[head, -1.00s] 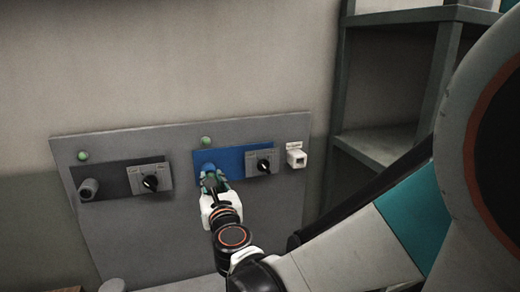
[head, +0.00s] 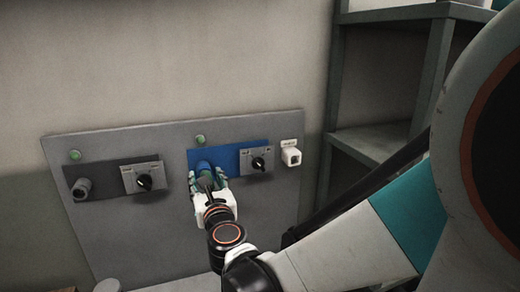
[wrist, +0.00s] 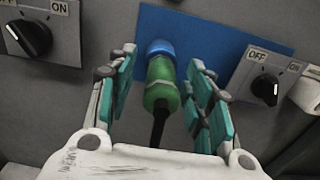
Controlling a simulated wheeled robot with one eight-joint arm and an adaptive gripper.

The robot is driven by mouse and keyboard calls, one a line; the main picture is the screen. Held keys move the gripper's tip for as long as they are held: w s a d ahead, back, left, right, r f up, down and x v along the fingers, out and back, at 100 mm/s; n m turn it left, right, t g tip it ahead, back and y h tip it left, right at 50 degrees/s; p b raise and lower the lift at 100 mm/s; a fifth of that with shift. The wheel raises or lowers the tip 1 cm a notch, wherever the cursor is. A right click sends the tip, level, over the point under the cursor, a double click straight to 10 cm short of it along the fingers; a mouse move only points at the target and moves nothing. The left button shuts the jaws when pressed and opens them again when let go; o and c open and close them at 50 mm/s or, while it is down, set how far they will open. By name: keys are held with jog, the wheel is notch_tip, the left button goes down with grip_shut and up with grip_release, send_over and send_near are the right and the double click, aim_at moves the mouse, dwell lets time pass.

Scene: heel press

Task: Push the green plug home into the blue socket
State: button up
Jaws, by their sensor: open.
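The green plug (wrist: 160,84) is on the blue socket (wrist: 160,48) in the wrist view, in line with it and touching it. A black cable (wrist: 158,126) runs from the plug's back end. How deep the plug sits I cannot tell. The socket stands out from a blue plate (wrist: 215,40) on the grey panel; the plate also shows in the head view (head: 229,158). My gripper (wrist: 163,62) is open, its teal-padded fingers on either side of the plug with gaps between. In the head view my gripper (head: 208,180) hides most of the plug.
Left of the blue plate is a dark plate with a grey socket (head: 81,188) and an OFF/ON switch (head: 144,179). Another switch (head: 257,160) is right of the blue socket, then a white box (head: 291,154). Grey shelving (head: 385,140) stands at the right.

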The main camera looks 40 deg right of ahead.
jog(key=v, duration=1.1)
jog(key=s+d+f+m+g, duration=0.3)
jog(key=f+m+g, duration=0.3)
jog(key=m, duration=1.2)
jog(key=s+a+f+m+g+y, duration=0.2)
jog(key=s+a+m+y, duration=0.1)
jog(key=a+m, duration=0.2)
jog(key=s+a+f+m+g+y+b, duration=0.1)
jog(key=s+a+f+m+g+y, duration=0.1)
jog(key=m, duration=0.7)
jog(key=s+a+y, duration=0.1)
jog(key=a, duration=0.1)
jog(key=shift+s+a, duration=0.35)
jog(key=shift+s, duration=0.05)
jog(key=shift+f, duration=0.1)
